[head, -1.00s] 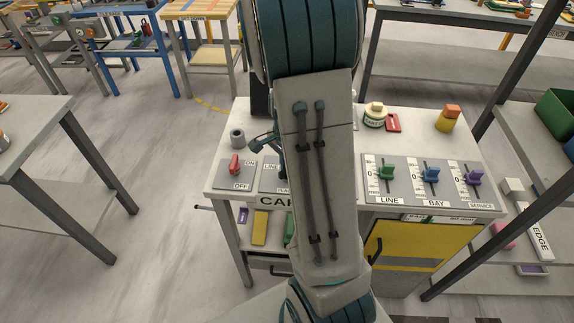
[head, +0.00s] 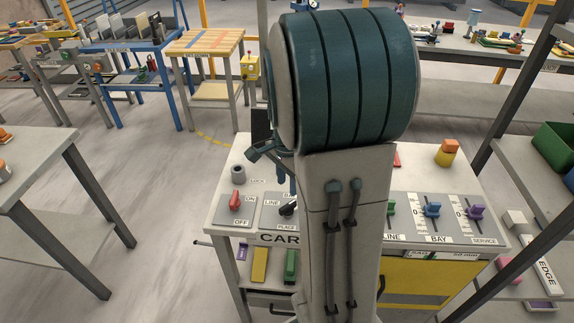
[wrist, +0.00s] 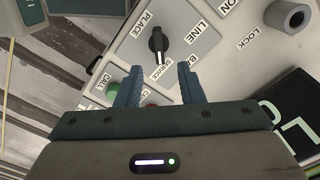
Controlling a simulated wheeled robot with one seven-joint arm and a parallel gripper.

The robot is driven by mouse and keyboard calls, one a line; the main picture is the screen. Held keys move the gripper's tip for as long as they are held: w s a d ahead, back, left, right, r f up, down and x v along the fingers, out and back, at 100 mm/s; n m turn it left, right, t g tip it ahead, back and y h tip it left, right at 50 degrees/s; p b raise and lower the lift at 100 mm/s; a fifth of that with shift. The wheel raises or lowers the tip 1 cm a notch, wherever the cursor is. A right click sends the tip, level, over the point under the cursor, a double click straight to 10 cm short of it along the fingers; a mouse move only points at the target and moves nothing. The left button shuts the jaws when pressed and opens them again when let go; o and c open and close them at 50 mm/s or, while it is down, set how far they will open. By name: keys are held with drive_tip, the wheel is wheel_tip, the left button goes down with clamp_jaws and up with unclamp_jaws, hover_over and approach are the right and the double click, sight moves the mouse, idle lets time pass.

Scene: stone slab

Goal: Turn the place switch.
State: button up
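The place switch is a black rotary knob (wrist: 157,45) on a grey plate in the wrist view. Its labels read PLACE, LINE, BAY and SERVICE. The white mark on the knob lies at its lower end, towards the SERVICE label. In the head view the knob (head: 288,209) is partly hidden by my arm. My gripper (wrist: 158,80) is open and empty in the wrist view. Its two fingers are apart, just below the knob in the picture, and I cannot tell how far above the plate they are. In the head view my gripper is mostly hidden.
A red ON/OFF switch (head: 235,201) and a grey LOCK post (head: 239,174) stand left of the knob. Blue (head: 432,209) and purple (head: 476,211) sliders are at the right. A black display (wrist: 291,124) is close to my gripper. CALL buttons lie partly behind my fingers.

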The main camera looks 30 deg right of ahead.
wheel_tip(320, 180, up, 6)
drive_tip(key=shift+f, duration=0.15)
idle(0.5)
drive_tip(key=s+a+r+n+t, duration=0.2)
drive_tip(key=s+a+n+t, duration=0.1)
drive_tip(key=s+a+n, duration=0.9)
drive_tip(key=n, duration=0.4)
drive_tip(key=shift+s+r, duration=0.25)
drive_tip(key=shift+s, duration=0.1)
